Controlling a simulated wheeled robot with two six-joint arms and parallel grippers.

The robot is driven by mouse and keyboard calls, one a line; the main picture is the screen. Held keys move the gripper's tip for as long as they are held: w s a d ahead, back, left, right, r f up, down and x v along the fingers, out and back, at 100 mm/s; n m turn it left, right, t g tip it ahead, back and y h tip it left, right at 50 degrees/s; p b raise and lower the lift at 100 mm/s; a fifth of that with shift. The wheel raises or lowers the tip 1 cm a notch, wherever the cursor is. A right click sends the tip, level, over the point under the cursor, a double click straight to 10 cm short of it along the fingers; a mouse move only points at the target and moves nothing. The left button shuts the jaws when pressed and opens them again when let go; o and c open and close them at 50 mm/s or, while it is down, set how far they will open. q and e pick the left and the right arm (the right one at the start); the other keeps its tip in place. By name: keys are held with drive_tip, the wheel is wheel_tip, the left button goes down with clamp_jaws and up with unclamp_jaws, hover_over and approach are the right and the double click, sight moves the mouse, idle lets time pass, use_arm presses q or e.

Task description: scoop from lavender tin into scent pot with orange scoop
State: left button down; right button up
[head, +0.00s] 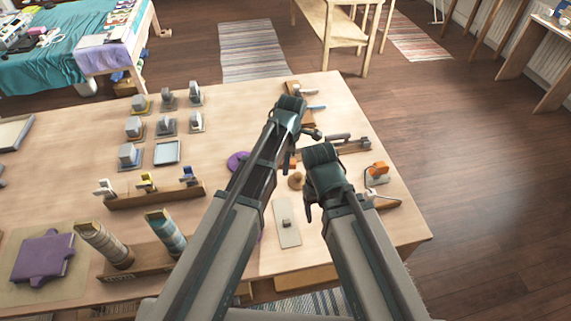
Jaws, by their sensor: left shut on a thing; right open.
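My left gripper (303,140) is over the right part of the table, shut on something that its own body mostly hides. A small orange piece (293,164) shows just below it, possibly part of the orange scoop; I cannot tell whether it is held. A round purple thing (236,160), perhaps the lavender tin, is partly hidden behind my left arm. A small round tan thing (296,182) sits between the arms; I cannot tell whether it is the scent pot. My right gripper (309,208) is open, lower and near the tan thing.
An orange block (379,168) sits on a stand near the table's right edge. Grey long-handled tools (345,143) lie behind my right gripper. Several grey blocks (133,126) stand on the left, with a wooden rack (155,196) before them. A pale plate (286,222) lies between my arms.

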use_arm(q)
drive_tip(key=shift+s+a+r+h, duration=0.1)
drive_tip(key=shift+a+r+h, duration=0.15)
drive_tip(key=shift+h, duration=0.25)
drive_tip(key=shift+a+r+h, duration=0.1)
drive_tip(key=shift+h, duration=0.6)
